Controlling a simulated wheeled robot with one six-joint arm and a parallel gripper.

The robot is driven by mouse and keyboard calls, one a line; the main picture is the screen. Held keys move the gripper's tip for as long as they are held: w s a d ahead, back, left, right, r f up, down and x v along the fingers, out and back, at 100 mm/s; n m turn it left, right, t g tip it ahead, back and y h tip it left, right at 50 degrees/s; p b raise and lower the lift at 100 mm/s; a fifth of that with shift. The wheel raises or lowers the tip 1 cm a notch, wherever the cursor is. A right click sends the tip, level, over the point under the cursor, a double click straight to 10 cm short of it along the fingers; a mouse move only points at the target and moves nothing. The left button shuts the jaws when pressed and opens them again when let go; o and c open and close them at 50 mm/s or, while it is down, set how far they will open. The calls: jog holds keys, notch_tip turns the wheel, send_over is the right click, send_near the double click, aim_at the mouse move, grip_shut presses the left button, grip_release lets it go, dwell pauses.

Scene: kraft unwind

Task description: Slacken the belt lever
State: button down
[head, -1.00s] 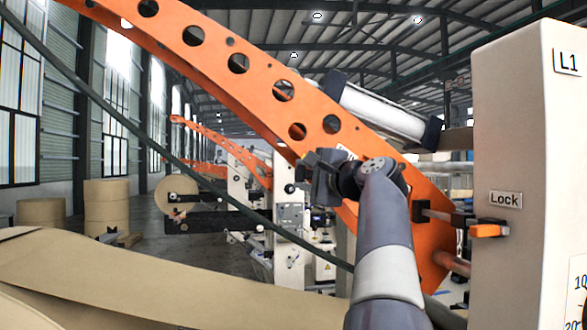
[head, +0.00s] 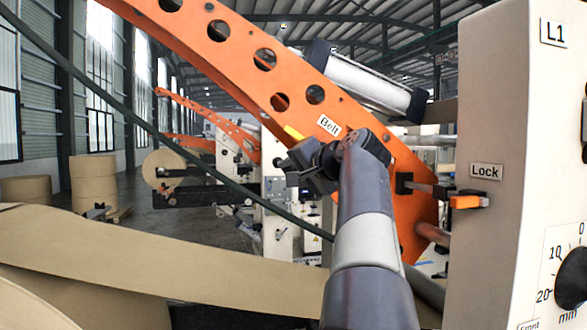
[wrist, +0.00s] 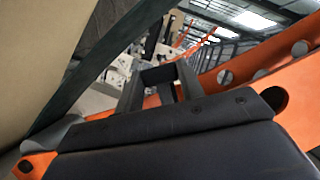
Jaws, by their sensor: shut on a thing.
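The orange swing arm (head: 372,150) slopes down to the right and carries a white "Belt" label (head: 329,125). A small yellow piece (head: 293,132) shows at its lower edge, just left of the label and above my gripper. My gripper (head: 290,166) is below and left of the label, shut on what appears to be the belt lever. The lever is mostly hidden by my gripper and wrist. In the wrist view, my two dark fingers (wrist: 160,88) reach forward with a dark bar between them, and orange shows behind.
The cream panel (head: 515,120) marked "L1" and "Lock" stands close on the right, with an orange-tipped lock lever (head: 466,202). A dark slanting belt (head: 160,135) crosses the left side. A wide kraft web (head: 190,270) runs across below. A white cylinder (head: 365,83) lies above the arm.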

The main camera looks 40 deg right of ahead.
jog(key=shift+f, duration=0.2)
dwell(0.4)
jog(key=c, duration=0.9)
grip_release()
jog(key=b+v, duration=0.2)
jog(key=v, duration=0.9)
jog(key=shift+w, duration=0.1)
jog(key=p+x, duration=0.2)
jog(key=x, duration=0.8)
jog(key=shift+w+r, duration=0.1)
jog(key=shift+w, duration=0.3)
